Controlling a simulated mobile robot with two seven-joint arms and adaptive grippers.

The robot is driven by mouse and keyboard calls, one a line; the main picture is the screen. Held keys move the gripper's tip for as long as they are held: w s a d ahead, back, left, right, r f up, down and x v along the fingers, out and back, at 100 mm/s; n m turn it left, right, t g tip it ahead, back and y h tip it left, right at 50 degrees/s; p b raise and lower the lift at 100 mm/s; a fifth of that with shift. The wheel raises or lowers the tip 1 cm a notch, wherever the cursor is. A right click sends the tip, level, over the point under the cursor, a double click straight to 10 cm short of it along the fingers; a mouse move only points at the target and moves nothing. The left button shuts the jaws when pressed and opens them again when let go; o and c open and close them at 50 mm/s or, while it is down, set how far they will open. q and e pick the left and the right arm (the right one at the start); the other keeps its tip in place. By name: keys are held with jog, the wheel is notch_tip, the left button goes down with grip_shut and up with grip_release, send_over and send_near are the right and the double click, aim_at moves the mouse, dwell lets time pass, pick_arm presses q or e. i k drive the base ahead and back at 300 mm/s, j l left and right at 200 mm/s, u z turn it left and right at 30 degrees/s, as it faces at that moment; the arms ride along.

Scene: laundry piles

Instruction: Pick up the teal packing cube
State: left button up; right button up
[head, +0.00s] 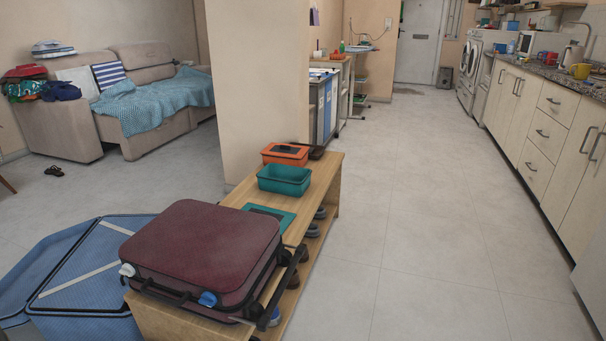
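The teal packing cube (284,189) stands on the wooden bench, behind the maroon suitcase. It looks like an open-topped box, and its inside looks empty from here. A flat teal panel with a dark middle (286,217) lies on the bench just in front of it; I cannot tell if it is joined to the cube. Neither of my grippers is in view.
An orange packing cube (285,150) sits right behind the teal one. The maroon suitcase (200,245) covers the bench's (325,168) near end. A large blue bag (95,270) lies at left. Shoes (312,231) are under the bench. The floor (430,230) to the right is clear.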

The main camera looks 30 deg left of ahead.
aim_at(278, 178)
jog(key=i+l, duration=0.1)
jog(key=i, duration=0.45)
jog(key=i+l+u, duration=0.1)
jog(key=i, duration=0.45)
jog(key=i+l+u, duration=0.1)
jog(key=i, duration=0.4)
jog(key=i+u, duration=0.1)
jog(key=i, duration=0.4)
jog(key=i+l, duration=0.15)
jog(key=i, duration=0.35)
jog(key=i+l+u, duration=0.15)
jog(key=i, duration=0.3)
